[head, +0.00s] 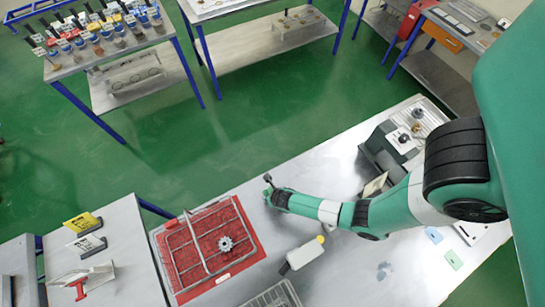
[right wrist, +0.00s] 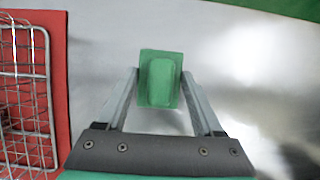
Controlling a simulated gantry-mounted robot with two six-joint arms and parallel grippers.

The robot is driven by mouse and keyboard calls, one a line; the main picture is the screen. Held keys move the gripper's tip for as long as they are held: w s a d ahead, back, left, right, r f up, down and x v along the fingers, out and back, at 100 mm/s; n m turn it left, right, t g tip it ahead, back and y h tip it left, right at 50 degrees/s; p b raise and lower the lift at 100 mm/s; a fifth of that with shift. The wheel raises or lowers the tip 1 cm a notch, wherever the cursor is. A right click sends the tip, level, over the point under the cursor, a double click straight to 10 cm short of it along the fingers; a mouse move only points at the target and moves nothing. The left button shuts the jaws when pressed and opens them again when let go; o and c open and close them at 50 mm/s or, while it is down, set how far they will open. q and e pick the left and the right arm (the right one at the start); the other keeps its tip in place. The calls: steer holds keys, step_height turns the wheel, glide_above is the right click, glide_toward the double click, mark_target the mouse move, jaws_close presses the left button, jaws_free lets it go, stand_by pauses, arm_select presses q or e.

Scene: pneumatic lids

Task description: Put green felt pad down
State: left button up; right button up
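The green felt pad (right wrist: 161,80) is a small green rectangle with a lighter raised middle. In the right wrist view it lies between the two fingertips of my right gripper (right wrist: 160,75), which appear closed on its sides. Bare grey tabletop shows around it. In the head view my right gripper (head: 270,184) reaches in from the right, over the table near its far edge, just right of the red mat. The pad cannot be made out there. My left gripper is in neither view.
A wire basket (head: 187,242) stands on a red mat (head: 248,225) left of my right gripper. A white bottle-like item (head: 304,254) lies closer on the table. Light green (head: 453,259) and blue (head: 433,235) pieces lie at right.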

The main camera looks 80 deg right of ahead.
steer(key=o, duration=0.3)
steer(key=shift+s, duration=0.1)
steer(key=shift+w+a+r, duration=0.1)
steer(key=shift+w+r, duration=0.1)
steer(key=shift+r, duration=0.15)
steer(key=p+v, duration=0.4)
steer(key=v, duration=0.7)
steer(key=shift+s+a+r, duration=0.1)
steer(key=shift+s+r, duration=0.1)
steer(key=shift+r, duration=0.05)
